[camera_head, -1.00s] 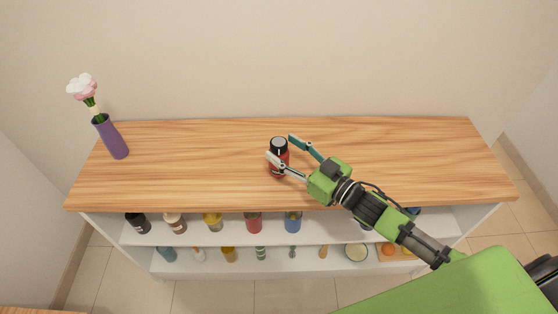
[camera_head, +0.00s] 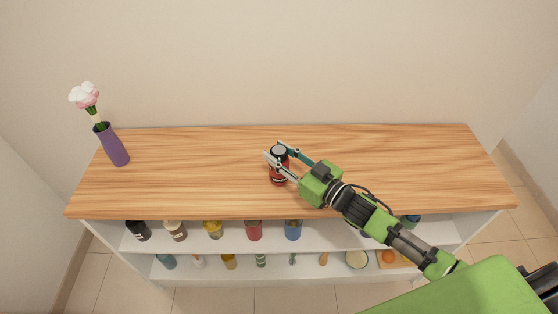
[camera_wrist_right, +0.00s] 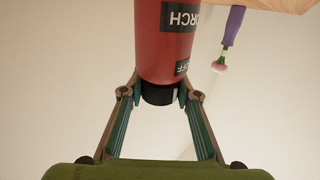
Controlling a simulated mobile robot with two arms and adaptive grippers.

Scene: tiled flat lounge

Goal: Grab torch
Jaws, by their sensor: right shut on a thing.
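The torch (camera_head: 279,173) is a red cylinder with a black top, upright at the middle of the wooden top in the head view. In the right wrist view the torch (camera_wrist_right: 166,40) fills the upper middle, with the letters "ORCH" and "OFF" on dark labels. My right gripper (camera_head: 275,151) is shut on the torch near its black end, one finger on each side. The fingertips also show in the right wrist view (camera_wrist_right: 160,92). I cannot tell whether the torch's base touches the wood. My left gripper is not in view.
The wooden top (camera_head: 390,165) is clear on both sides of the torch. A purple vase (camera_head: 113,145) with a flower stands at its left end. Shelves below hold several bottles, a bowl (camera_head: 356,259) and an orange (camera_head: 388,257). A wall stands behind.

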